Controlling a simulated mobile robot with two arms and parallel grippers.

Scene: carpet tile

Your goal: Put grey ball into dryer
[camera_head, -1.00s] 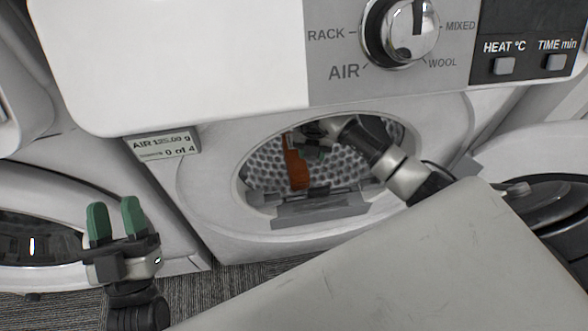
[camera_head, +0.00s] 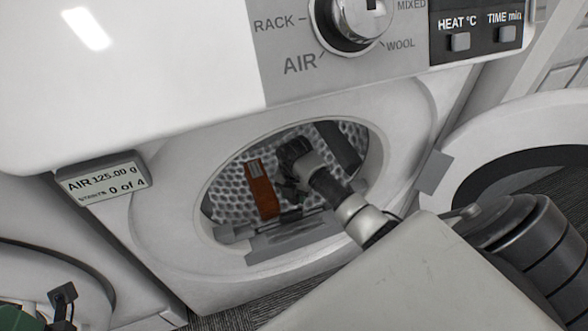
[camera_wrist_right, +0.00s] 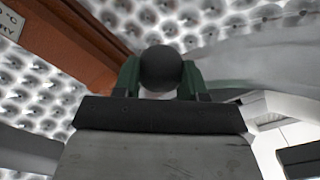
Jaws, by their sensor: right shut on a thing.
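The dryer (camera_head: 160,175) stands in front of me with its round opening facing me and its door (camera_head: 530,120) swung open to the right. My right arm reaches through the opening, and my right gripper (camera_head: 288,185) is inside the drum. In the wrist view my right gripper (camera_wrist_right: 160,78) is shut on the dark grey ball (camera_wrist_right: 160,68), which sits between its green fingers. The ball is hard to make out in the head view. My left gripper (camera_head: 45,308) shows only in part at the bottom left corner; its opening cannot be judged.
A reddish-brown block with a label (camera_head: 262,190) is in the drum, just left of my right gripper; it also shows in the wrist view (camera_wrist_right: 75,45). A grey ledge (camera_head: 300,238) lies at the opening's lower rim. A small display (camera_head: 103,186) hangs left of the opening.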

